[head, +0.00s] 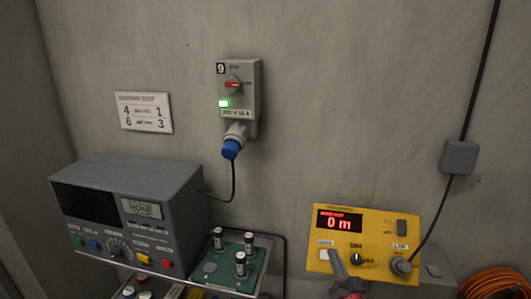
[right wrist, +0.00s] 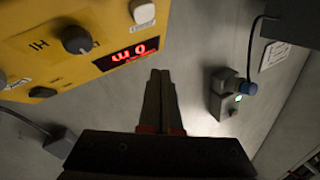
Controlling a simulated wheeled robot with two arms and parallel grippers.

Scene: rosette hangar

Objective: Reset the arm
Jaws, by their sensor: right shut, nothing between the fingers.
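My right gripper (head: 337,258) comes up from the bottom of the head view, in front of the lower left part of a yellow box (head: 380,222). Its fingertips are just below a pale button there, and I cannot tell whether they touch the box. In the right wrist view the gripper (right wrist: 160,76) is shut and empty, its fingers together. The yellow box (right wrist: 55,20) fills the upper left there, with its red display, knob and white button. My left gripper is in neither view.
A grey instrument (head: 130,215) stands at the left, beside a tray with a green board (head: 227,268) and several cylinders. A wall socket (head: 239,95) with a blue plug and green light is above. A black cable (head: 478,85) runs down at the right. Orange hose (head: 490,282) lies lower right.

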